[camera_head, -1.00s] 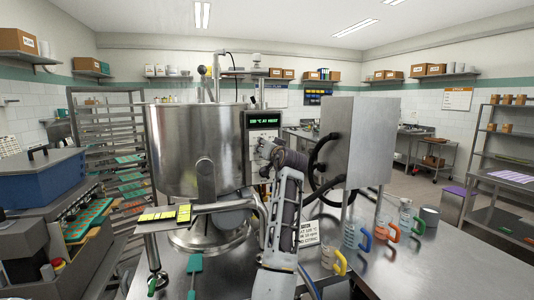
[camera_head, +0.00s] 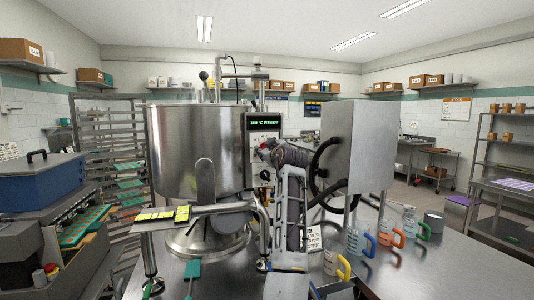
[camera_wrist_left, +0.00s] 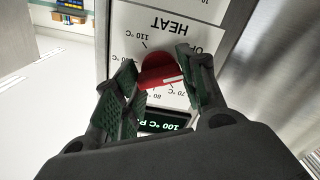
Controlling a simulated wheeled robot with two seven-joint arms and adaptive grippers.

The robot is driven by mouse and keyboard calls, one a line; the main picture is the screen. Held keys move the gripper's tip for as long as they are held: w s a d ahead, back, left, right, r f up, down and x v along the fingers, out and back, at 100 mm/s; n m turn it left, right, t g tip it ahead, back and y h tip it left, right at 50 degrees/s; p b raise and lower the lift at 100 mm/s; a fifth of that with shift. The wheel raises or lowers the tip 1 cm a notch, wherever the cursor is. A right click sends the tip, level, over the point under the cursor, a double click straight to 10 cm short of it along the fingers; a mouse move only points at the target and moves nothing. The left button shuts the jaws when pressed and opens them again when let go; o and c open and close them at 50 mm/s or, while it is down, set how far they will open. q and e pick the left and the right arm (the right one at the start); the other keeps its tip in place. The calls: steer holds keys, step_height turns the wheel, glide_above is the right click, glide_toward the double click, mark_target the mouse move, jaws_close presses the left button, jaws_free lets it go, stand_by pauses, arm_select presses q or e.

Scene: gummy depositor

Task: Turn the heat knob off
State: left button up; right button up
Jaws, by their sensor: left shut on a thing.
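The red heat knob (camera_wrist_left: 158,70) sits on the white panel marked HEAT (camera_wrist_left: 150,35), which appears upside down in the left wrist view. My left gripper (camera_wrist_left: 160,82) is shut on the knob, one finger on each side. The knob's white mark lies toward the right of that view, near the 70 °C label; the OFF label is partly hidden by a finger. In the head view my left gripper (camera_head: 266,153) is at the panel on the steel kettle (camera_head: 195,145), below the green-lettered display (camera_head: 264,123), which reads 100 °C READY. My right gripper is out of view.
Jugs with coloured handles (camera_head: 357,240) stand on the steel table (camera_head: 420,275).

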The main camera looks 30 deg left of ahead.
arm_select(q)
steer(key=shift+w+f+n+b, duration=0.1)
steer(key=shift+f+n+b, duration=0.1)
steer(key=shift+n, duration=0.5)
steer(key=shift+f+n+b, duration=0.15)
steer(key=shift+n+b, duration=0.05)
steer(key=shift+n, duration=0.5)
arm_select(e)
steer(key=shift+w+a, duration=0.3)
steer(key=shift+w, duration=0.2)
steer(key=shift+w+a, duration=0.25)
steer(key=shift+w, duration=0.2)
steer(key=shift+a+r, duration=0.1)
arm_select(q)
steer(key=o, duration=1)
steer(key=shift+r, duration=0.15)
steer(key=shift+o, duration=0.2)
steer(key=v, duration=0.7)
steer(key=shift+s+d, duration=0.2)
steer(key=shift+d, duration=0.05)
steer(key=shift+w, duration=0.1)
